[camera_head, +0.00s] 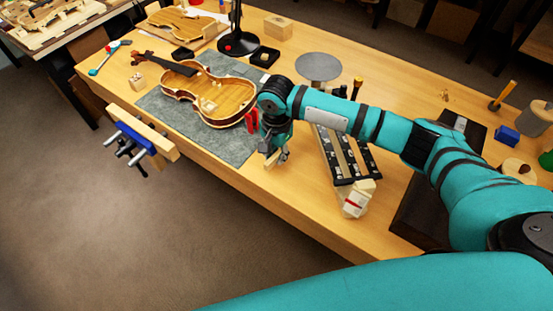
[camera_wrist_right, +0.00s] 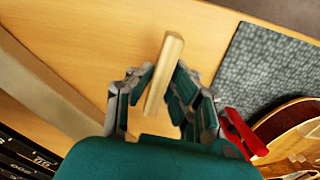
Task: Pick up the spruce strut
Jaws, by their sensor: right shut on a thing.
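The spruce strut is a short pale wooden bar; in the right wrist view the strut (camera_wrist_right: 163,75) stands between the fingers of my right gripper (camera_wrist_right: 160,88). The fingers are shut on it, and its far end sticks out past them. In the head view my right gripper (camera_head: 274,154) points down near the bench's front edge, right of the grey mat. A small piece of the strut (camera_head: 284,156) shows beside the fingers; the rest is hidden by the gripper. I cannot tell whether it touches the bench. My left gripper is not in view.
An open violin body (camera_head: 226,102) lies on the grey mat (camera_head: 165,108), left of my gripper. A red clamp (camera_wrist_right: 243,130) is close beside my fingers. A tool rack (camera_head: 362,158) stands to the right. A vise (camera_head: 140,138) juts from the front edge.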

